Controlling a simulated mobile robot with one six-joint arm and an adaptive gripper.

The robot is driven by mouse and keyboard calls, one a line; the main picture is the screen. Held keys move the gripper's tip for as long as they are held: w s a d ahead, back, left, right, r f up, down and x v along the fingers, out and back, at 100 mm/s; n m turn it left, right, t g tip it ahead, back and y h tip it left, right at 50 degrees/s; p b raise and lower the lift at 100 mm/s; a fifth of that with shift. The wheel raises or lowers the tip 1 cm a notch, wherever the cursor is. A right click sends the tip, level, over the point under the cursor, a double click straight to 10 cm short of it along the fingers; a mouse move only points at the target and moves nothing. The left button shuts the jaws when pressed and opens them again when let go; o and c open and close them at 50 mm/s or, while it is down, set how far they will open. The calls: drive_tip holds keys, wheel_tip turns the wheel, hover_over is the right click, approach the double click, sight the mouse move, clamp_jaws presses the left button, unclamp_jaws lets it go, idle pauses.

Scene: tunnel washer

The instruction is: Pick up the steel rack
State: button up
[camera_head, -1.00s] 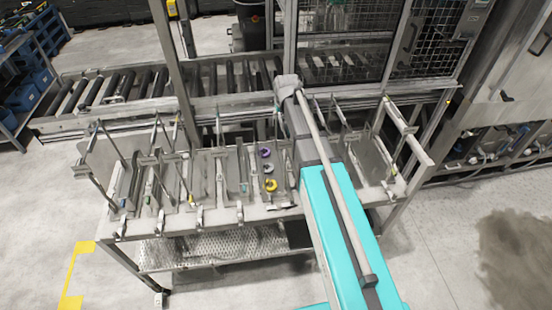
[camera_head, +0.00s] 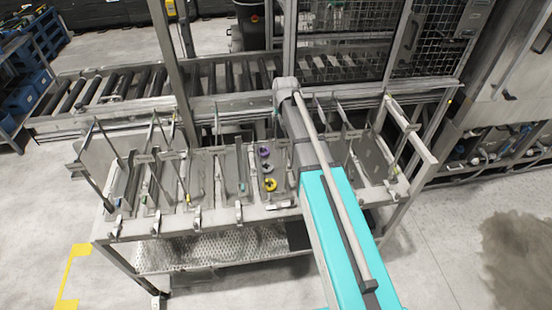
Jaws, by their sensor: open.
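A steel rack stand (camera_head: 232,222) fills the middle of the view. Its top carries several upright steel plates, bars and bent rods side by side. I cannot tell which single piece is the steel rack of the task. Tall rod frames stand at its left end and a slanted frame (camera_head: 410,130) at its right end. A purple ring (camera_head: 264,152) and a yellow ring (camera_head: 270,185) sit near the middle. My teal and grey arm reaches over the right half of the stand and hides part of it. My gripper is hidden from view.
A roller conveyor (camera_head: 120,85) runs behind the stand. A mesh-panelled enclosure (camera_head: 430,50) and a large machine stand behind and to the right. A blue-bin shelf (camera_head: 25,95) is at the far left. Floor on the left and front right is open. A perforated lower shelf (camera_head: 215,245) lies under the stand.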

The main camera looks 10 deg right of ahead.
drive_tip(key=shift+w+f+b, duration=0.25)
drive_tip(key=shift+f+b, duration=0.15)
drive_tip(key=shift+f, duration=0.25)
clamp_jaws()
idle(0.4)
